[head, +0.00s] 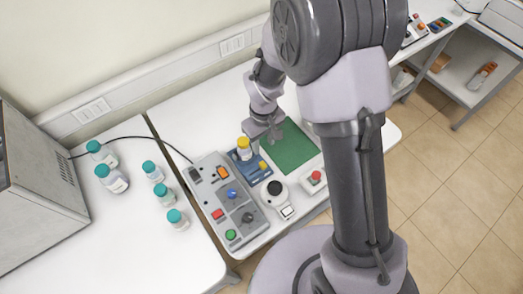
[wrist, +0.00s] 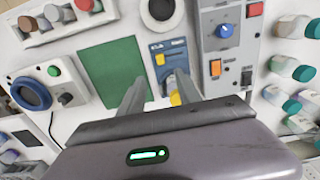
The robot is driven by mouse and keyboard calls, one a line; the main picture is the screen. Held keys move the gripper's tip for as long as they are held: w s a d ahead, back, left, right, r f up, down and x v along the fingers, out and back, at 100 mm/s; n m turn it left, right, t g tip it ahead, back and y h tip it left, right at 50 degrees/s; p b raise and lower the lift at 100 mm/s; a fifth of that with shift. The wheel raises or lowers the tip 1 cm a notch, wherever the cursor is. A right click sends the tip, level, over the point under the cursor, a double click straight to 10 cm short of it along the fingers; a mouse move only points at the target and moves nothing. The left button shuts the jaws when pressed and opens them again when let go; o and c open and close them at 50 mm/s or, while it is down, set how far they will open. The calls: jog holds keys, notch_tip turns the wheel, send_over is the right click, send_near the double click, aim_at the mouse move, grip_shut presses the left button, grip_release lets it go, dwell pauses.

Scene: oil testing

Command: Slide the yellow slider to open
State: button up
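The yellow slider (head: 263,166) is a small yellow block on the front part of a blue device (head: 240,167). It also shows in the wrist view (wrist: 160,59), beyond my fingertips. A yellow-topped item (head: 244,145) stands at the back of the blue device; part of its yellow also shows between my fingers in the wrist view (wrist: 175,98). My gripper (wrist: 159,82) has its two fingers apart with a clear gap. In the head view my gripper (head: 268,132) is behind and right of the yellow-topped item. I cannot tell whether a finger touches that item.
A green mat (head: 289,146) lies right of the blue device. A grey control box (head: 223,203) with knobs and buttons stands close on its left. A round black-topped device (head: 274,188) and a red-button box (head: 314,180) sit in front. Several teal-capped bottles (head: 111,178) stand farther left.

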aim_at(263, 164)
notch_tip(263, 164, down, 13)
jog(key=shift+a+b, duration=0.1)
jog(key=shift+b, duration=0.45)
grip_shut()
dwell(1.0)
